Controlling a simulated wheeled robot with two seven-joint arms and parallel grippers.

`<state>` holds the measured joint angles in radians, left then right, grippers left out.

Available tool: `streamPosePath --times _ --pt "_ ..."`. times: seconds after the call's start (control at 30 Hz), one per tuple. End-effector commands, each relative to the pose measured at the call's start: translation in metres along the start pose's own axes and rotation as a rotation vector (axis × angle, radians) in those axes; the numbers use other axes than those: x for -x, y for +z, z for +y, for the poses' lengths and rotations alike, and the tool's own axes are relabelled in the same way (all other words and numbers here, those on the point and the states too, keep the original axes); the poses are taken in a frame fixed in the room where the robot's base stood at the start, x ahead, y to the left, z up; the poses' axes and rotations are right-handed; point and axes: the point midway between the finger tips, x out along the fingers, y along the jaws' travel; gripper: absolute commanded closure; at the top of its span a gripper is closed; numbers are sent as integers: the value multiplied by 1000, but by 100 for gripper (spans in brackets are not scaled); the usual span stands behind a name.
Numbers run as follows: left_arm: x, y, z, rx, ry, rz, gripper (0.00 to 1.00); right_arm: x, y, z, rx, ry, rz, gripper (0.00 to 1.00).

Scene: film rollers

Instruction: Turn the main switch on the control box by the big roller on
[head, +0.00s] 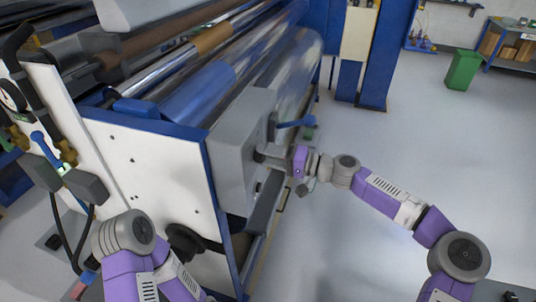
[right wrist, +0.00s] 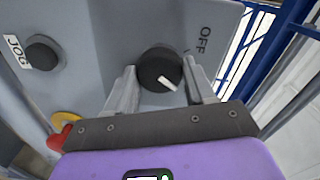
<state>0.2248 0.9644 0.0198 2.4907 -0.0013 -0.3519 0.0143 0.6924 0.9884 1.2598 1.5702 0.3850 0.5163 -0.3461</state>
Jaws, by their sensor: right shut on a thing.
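The control box (head: 232,150) is a grey case on the end of the big roller machine. In the right wrist view its grey face (right wrist: 95,50) carries the main switch (right wrist: 157,66), a round black knob with a white pointer mark towards the lower right. An OFF label (right wrist: 203,40) sits up and right of the knob. My right gripper (right wrist: 161,76) has one finger on each side of the knob and is shut on it. In the head view my right gripper (head: 270,156) is at the box face, and the switch is hidden there. My left gripper is out of view.
A black JOG knob (right wrist: 44,54) and a red and yellow button (right wrist: 61,131) are on the same box face. A blue lever (head: 296,122) sticks out just above my right gripper. The floor (head: 400,125) on the right is clear up to a green bin (head: 462,70).

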Motion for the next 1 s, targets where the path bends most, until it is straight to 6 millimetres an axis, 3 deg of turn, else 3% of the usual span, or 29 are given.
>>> streamPosePath --times 0.53,0.57,0.7,1.0 --pt "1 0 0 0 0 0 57 0 0 0 -27 -1 0 77" --pt "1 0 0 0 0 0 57 0 0 0 -27 -1 0 43" --pt "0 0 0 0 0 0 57 0 0 0 -26 -1 0 22" --pt "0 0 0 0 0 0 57 1 0 0 -24 0 1 20"
